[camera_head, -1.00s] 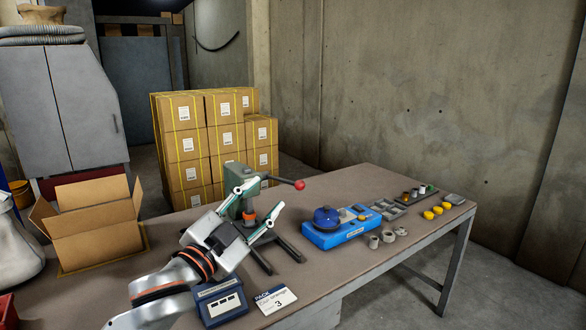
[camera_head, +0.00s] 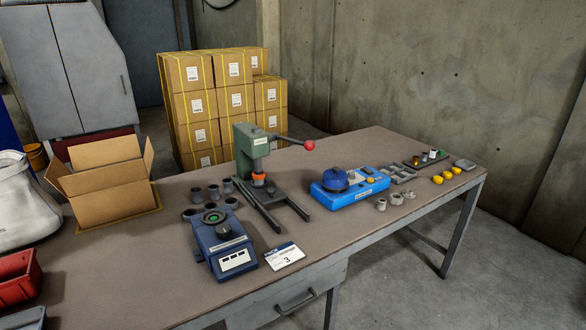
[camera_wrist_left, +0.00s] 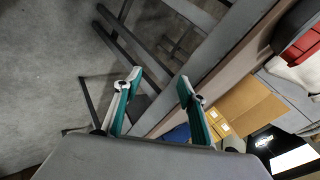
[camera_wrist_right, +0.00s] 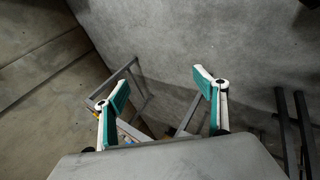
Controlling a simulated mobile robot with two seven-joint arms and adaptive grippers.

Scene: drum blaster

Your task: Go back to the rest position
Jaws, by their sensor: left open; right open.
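My left gripper (camera_wrist_left: 158,88) is open and empty in the left wrist view, with the table's frame and edge beyond its fingers. My right gripper (camera_wrist_right: 158,85) is open and empty in the right wrist view, with the grey floor and table legs beyond it. Neither gripper nor arm shows in the head view.
An open cardboard box (camera_head: 105,190) stands at the table's left, with a red bin (camera_head: 18,280) at its near-left corner. Small grey cups and yellow parts (camera_head: 447,176) lie in groups. Stacked cartons (camera_head: 220,100) stand behind. The table's front left surface is bare.

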